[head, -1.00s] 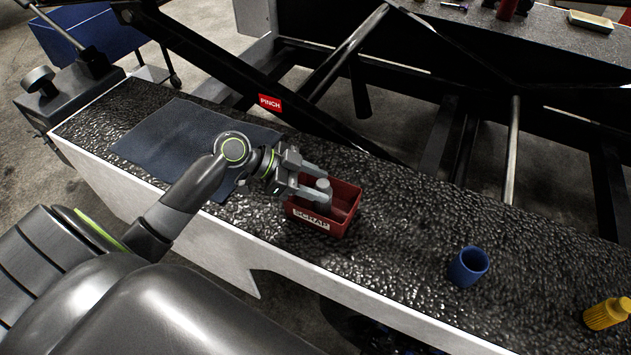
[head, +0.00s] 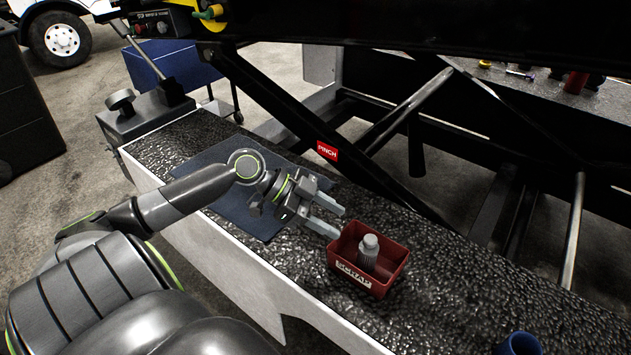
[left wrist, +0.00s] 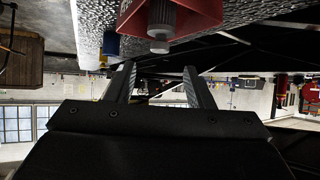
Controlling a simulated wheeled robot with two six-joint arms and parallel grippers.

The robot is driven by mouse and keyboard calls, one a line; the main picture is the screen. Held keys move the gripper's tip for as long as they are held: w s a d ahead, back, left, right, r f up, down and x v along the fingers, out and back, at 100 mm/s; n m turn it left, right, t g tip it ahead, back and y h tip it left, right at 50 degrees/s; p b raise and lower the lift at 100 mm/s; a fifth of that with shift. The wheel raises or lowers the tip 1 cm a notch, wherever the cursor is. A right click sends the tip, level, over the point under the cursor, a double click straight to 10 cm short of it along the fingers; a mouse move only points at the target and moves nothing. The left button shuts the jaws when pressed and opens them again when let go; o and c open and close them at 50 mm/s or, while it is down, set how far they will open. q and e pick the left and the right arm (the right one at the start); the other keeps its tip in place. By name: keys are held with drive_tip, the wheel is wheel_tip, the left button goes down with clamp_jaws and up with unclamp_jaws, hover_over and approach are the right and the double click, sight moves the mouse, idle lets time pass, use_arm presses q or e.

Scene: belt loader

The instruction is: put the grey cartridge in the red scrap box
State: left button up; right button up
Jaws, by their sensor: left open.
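The grey cartridge (head: 368,252) stands inside the red scrap box (head: 391,281), its top showing above the rim. The box sits on the dark textured bench top. My left gripper (head: 334,221) is open and empty, just left of the box and apart from the cartridge. In the left wrist view the cartridge (left wrist: 160,24) and the red box (left wrist: 203,16) show at the top, beyond the two spread fingers (left wrist: 158,84). My right gripper is not in view.
A blue mat (head: 230,206) lies under and behind my left gripper. A blue cup (head: 521,345) stands on the bench at the lower right. Black loader struts (head: 290,120) run along the bench's far side, with a red PINCH label (head: 327,151).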

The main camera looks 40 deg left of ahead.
use_arm(q)
drive_tip(key=shift+v, duration=1.7)
